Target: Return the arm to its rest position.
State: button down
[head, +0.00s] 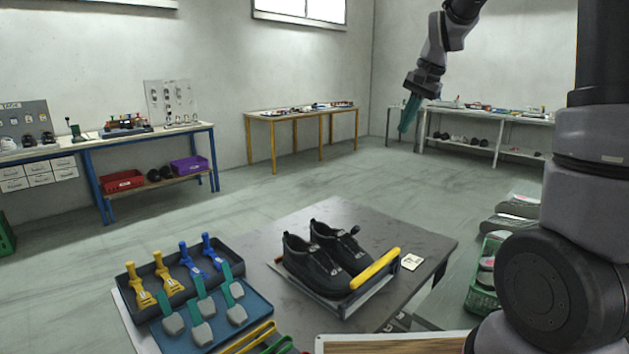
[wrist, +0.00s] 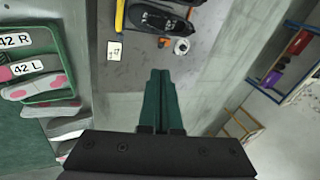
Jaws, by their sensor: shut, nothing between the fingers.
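My gripper (head: 408,115) hangs in the air in the upper right of the head view, with its green fingers pointing down. It is shut and empty. In the wrist view the fingers (wrist: 161,78) lie together, with the table's grey top (wrist: 125,75) beyond them. My arm reaches up on the right of the head view and bends over to the gripper. No object touches the gripper.
A pair of black shoes (head: 325,257) sits in a tray with a yellow handle (head: 375,270) on the grey table (head: 420,238). Yellow and blue tools and several teal-handled brushes (head: 203,310) lie in trays at left. A green crate (head: 483,298) stands at right.

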jog(key=s+r+n+t, duration=0.1)
jog(key=s+r+t, duration=0.1)
jog(key=s, duration=1)
jog(key=s+d+r+n+t, duration=0.1)
jog(key=s+r+n, duration=0.1)
jog(key=s, duration=1.1)
jog(key=shift+s+d+r+t+h, duration=0.25)
jog(key=shift+r+t+h, duration=0.15)
jog(key=shift+r, duration=0.15)
jog(key=shift+w, duration=0.1)
